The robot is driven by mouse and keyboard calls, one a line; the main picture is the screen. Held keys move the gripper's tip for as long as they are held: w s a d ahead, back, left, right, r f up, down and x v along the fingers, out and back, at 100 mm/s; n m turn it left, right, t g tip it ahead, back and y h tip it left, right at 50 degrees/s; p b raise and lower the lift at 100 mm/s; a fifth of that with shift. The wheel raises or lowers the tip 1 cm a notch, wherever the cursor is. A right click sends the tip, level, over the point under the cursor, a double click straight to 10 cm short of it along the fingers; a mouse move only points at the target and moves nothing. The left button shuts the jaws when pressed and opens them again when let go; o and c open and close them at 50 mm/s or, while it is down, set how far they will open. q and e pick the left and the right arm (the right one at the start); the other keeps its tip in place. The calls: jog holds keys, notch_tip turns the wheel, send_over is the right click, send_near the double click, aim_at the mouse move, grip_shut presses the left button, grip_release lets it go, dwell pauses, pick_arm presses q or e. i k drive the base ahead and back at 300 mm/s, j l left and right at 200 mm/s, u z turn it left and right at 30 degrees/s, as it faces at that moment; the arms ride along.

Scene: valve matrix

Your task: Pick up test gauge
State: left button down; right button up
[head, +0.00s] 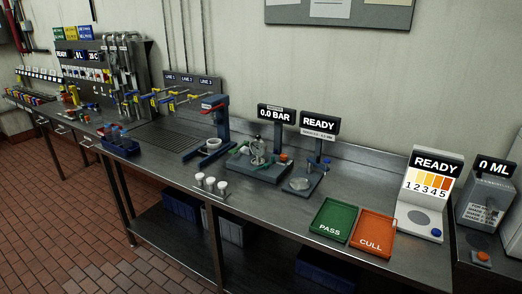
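I cannot pick out the test gauge with certainty. A grey test fixture (258,171) with a clear, rounded part and green and red fittings stands mid-bench, below a display reading 0.0 BAR (277,115). To its right, a small stand (302,184) bears a round, pale dish-like piece under a READY display (319,122). Details on both are too small to read. Neither of my grippers is in view.
The steel bench (275,210) also bears a green PASS tray (334,221), an orange CULL tray (373,234), a colour-chart READY unit (425,195), white cups (210,183), a blue press (213,130) and a valve panel (100,65). Bare bench lies in front of the fixture.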

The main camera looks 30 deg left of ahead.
aim_at(259, 148)
jog(key=i+j, duration=0.1)
jog(key=j, duration=0.25)
jog(key=i+j, duration=0.15)
jog(key=j, duration=0.25)
jog(key=i+j, duration=0.1)
jog(key=j, duration=0.25)
jog(key=i+j, duration=0.15)
jog(key=j, duration=0.2)
jog(key=i+j+z, duration=0.1)
jog(key=j, duration=0.25)
